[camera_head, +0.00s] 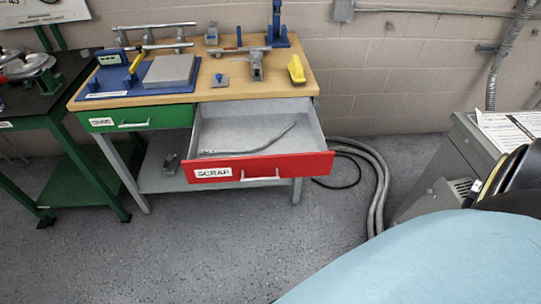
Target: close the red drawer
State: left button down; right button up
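The red drawer (262,169) is pulled well out of the wooden-topped workbench (220,90). Its front carries a white label reading SCRAP and a light bar handle (260,178). A long bent grey strip or cable (252,142) and a thinner piece lie inside the grey drawer tray. The green drawer (140,118) to its left looks shut. Neither of my grippers shows in the head view.
A blue tool mat (103,94) with a grey block and other tools stand on the bench. Grey hoses (378,190) run down to the floor at right. A light blue surface (430,260) fills the lower right. Floor in front of the drawer is clear.

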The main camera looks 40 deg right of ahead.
aim_at(303, 151)
jog(key=z, duration=0.85)
jog(key=i, duration=0.4)
jog(key=z, duration=0.2)
